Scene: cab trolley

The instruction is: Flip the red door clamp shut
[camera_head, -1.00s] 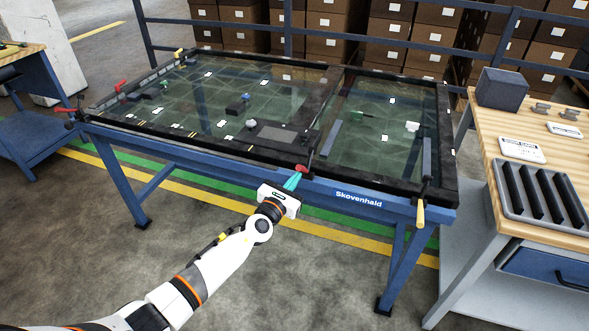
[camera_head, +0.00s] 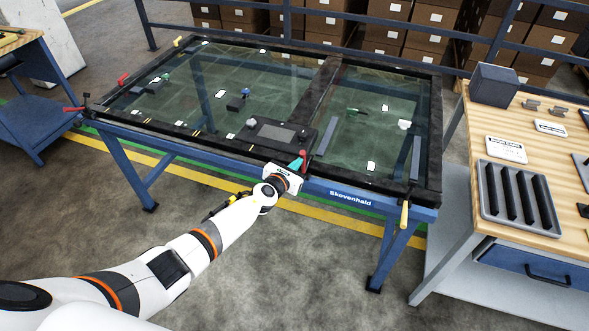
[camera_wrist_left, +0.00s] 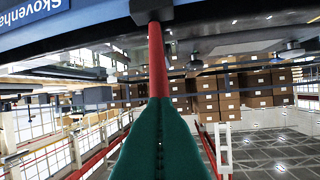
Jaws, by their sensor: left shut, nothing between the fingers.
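The red door clamp handle (camera_head: 303,156) is at the middle of the front edge of the dark-framed glass door (camera_head: 340,185), just above my left fingertips. My left gripper (camera_head: 296,166) is shut and empty, with its teal fingers at the clamp. In the left wrist view the red handle (camera_wrist_left: 157,60) runs from a black mount to the tips of the green fingers (camera_wrist_left: 159,102). The fingers overlap its near end; whether they touch it, I cannot tell. My right gripper is not in view.
More red handles (camera_head: 123,79) (camera_head: 74,109) are at the table's left side, and yellow ones at the front right (camera_head: 404,214) and back left (camera_head: 178,41). A wooden workbench (camera_head: 540,180) with a grey tray stands at the right. The floor in front is clear.

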